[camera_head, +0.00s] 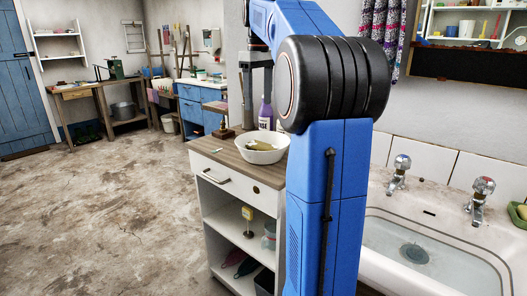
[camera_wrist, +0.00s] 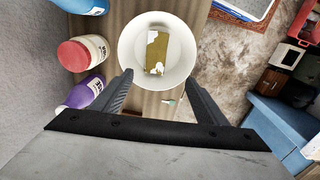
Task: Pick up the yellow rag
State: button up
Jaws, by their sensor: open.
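A yellow-brown piece, which looks like the yellow rag (camera_wrist: 158,38), lies in a white bowl (camera_wrist: 126,45) in the wrist view; white patches show on it. In the head view the rag (camera_head: 262,146) shows as a small piece inside the bowl (camera_head: 262,157) on a wooden-topped cabinet. My gripper (camera_wrist: 159,78) is open and empty. In the wrist view its two fingers point toward the bowl, with the rag beyond and between them. In the head view my gripper is above the cabinet, partly hidden by my arm.
In the wrist view, a purple bottle (camera_wrist: 82,95), a red-lidded jar (camera_wrist: 80,54) and a blue container (camera_wrist: 85,4) stand left of the bowl. A small item (camera_wrist: 172,101) lies near the bowl. A sink (camera_head: 440,255) with taps stands right of my arm.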

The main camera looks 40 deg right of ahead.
jog(key=d, duration=0.2)
send_near(263, 144)
notch_tip(263, 144, down, 10)
jog(key=shift+f, duration=0.15)
dwell(0.6)
jog(key=shift+c, duration=0.3)
jog(key=shift+s, duration=0.1)
jog(key=c, duration=1.2)
